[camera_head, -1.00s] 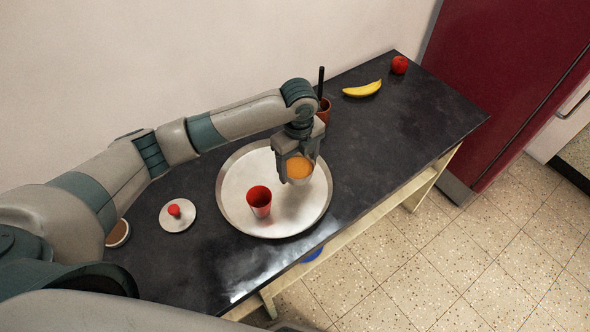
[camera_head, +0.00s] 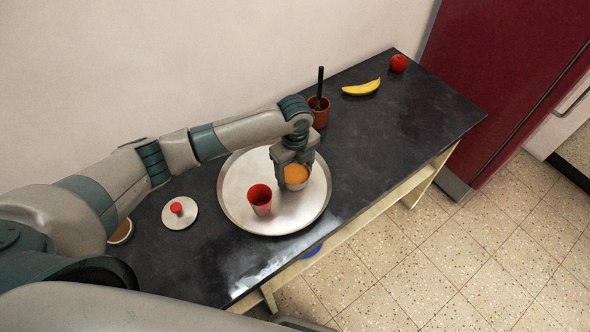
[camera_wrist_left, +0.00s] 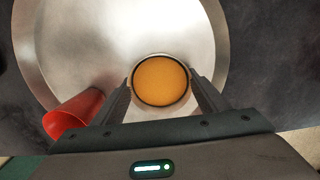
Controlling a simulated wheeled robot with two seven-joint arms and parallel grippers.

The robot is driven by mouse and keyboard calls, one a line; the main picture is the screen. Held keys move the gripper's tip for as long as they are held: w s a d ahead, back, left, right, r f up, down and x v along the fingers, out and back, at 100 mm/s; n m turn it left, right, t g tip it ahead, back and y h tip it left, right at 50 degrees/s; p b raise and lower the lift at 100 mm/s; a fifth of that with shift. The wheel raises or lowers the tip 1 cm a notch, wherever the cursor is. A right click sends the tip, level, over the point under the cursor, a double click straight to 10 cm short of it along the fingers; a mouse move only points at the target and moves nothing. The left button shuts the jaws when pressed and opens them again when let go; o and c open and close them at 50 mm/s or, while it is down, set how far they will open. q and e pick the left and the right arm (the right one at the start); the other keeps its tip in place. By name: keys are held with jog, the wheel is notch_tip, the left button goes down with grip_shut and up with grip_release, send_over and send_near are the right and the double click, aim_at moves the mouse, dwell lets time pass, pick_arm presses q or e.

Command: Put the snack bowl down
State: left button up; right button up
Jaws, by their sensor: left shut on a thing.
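The snack bowl (camera_head: 297,175) is a small bowl with orange contents. My left gripper (camera_head: 293,168) is shut on it, with a finger on each side. In the left wrist view the bowl (camera_wrist_left: 160,80) sits between the two fingertips (camera_wrist_left: 160,88). The bowl is over the right part of a round steel tray (camera_head: 241,206). It looks low over the tray, but I cannot tell whether its base touches it. A red tumbler (camera_head: 260,200) stands on the tray to the left of the bowl. My right gripper does not show.
The tray is on a dark table (camera_head: 400,130). A white lid with a red knob (camera_head: 178,212) lies left of it. Behind the tray is a brown cup (camera_head: 319,112) with a dark utensil. A banana (camera_head: 361,88) and a red apple (camera_head: 398,63) lie at the far end.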

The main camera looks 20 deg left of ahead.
aim_at(295, 179)
pick_arm(q)
jog(key=shift+f, duration=0.1)
jog(key=o, duration=1.1)
notch_tip(295, 179, up, 12)
jog(key=b, duration=0.2)
jog(key=shift+b, duration=0.4)
